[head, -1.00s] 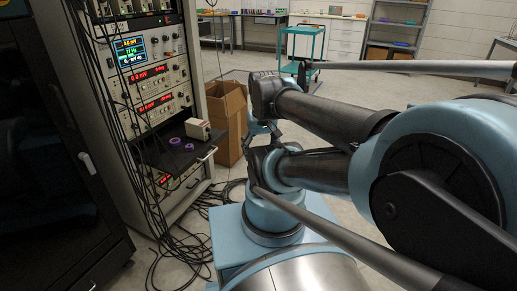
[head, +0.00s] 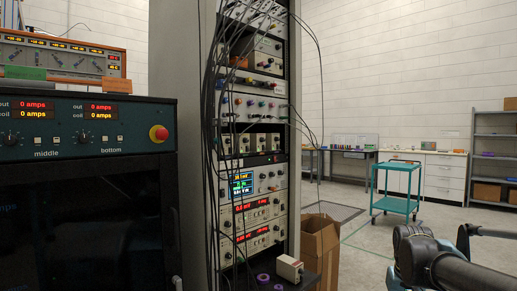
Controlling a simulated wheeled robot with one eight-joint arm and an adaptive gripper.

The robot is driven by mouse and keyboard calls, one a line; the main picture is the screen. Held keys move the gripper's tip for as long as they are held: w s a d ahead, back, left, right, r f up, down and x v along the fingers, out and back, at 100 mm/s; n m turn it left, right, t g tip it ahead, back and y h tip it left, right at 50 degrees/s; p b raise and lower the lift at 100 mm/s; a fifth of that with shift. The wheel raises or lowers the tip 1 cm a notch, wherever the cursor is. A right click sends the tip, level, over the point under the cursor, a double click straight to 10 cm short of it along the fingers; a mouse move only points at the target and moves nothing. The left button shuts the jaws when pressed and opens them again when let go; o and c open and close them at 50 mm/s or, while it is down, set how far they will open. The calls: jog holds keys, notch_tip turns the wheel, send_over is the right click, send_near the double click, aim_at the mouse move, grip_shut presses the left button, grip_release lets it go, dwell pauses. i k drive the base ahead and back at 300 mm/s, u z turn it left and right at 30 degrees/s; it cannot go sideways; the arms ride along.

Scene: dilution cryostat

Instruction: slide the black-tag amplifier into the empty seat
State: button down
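A small cream box-shaped unit (head: 290,268), which looks like an amplifier, sits on the dark pull-out shelf (head: 312,278) low on the instrument rack. I cannot make out a black tag on it. A row of several similar small modules (head: 243,144) fills a bay halfway up the rack, partly behind hanging black cables. Tag colours and an empty seat cannot be told at this size. My gripper is not in view; only links of my arm show at the lower right, apart from the rack.
Two purple rings (head: 263,279) lie on the shelf beside the cream unit. An open cardboard box (head: 320,245) stands right of the rack. Black cables (head: 212,130) hang down the rack front. A teal cart (head: 396,190) stands on open floor behind. A dark cabinet (head: 85,220) stands left.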

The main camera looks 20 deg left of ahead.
aim_at(226, 147)
jog(key=z, duration=0.45)
jog(key=k, duration=1.75)
jog(key=u, duration=0.75)
jog(key=i, duration=1)
jog(key=z, duration=0.05)
